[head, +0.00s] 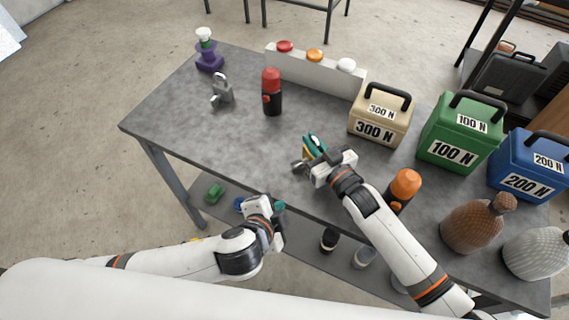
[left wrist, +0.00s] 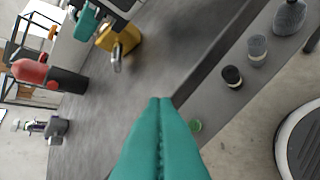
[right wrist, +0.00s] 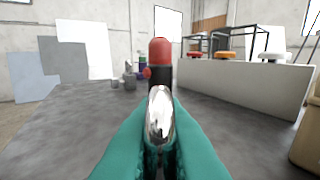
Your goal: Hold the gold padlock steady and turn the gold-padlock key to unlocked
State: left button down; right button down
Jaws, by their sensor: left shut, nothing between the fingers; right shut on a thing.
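The gold padlock (left wrist: 122,40) has a yellow body and a silver shackle. My right gripper (head: 314,144) is shut on it near the table's middle front. In the right wrist view a shiny silver curved part (right wrist: 160,115) stands between the teal fingers; the gold body is hidden there. I cannot tell whether the padlock touches the table. My left gripper (head: 278,207) is shut and empty by the table's front edge, apart from the padlock. Its teal fingers (left wrist: 160,102) meet in the left wrist view. I cannot make out the gold-padlock key.
A grey padlock (head: 222,91), a red-capped black cylinder (head: 272,92) and a purple stand (head: 209,58) are at the left and back. Weight boxes (head: 451,153) and an orange-capped cylinder (head: 402,188) stand right.

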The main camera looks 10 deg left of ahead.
pick_arm(q)
notch_tip(320, 180, down, 7)
jog(key=a+n+g, duration=0.3)
jog(key=g, duration=0.4)
jog(key=w+a+r+n+g+h, duration=0.1)
jog(key=w+a+r+n+h, duration=0.2)
jog(key=w+r, duration=0.45)
jog(key=w+a+r+n+g+h, duration=0.1)
jog(key=w+a+r+h, duration=0.2)
jog(key=w+r+h, duration=0.5)
jog(key=y, duration=0.2)
send_near(301, 161)
jog(key=d, duration=0.1)
jog(key=w+d, duration=0.2)
jog(key=shift+d, duration=0.4)
jog(key=shift+s+d+f, duration=0.2)
jog(key=shift+s+f, duration=0.15)
jog(key=shift+f, duration=0.15)
jog(key=shift+s+d+f, duration=0.2)
jog(key=shift+s+f, duration=0.1)
jog(key=shift+f, duration=0.15)
jog(key=shift+s+d+f, duration=0.25)
jog(key=shift+s+f, duration=0.05)
jog(key=shift+f, duration=0.25)
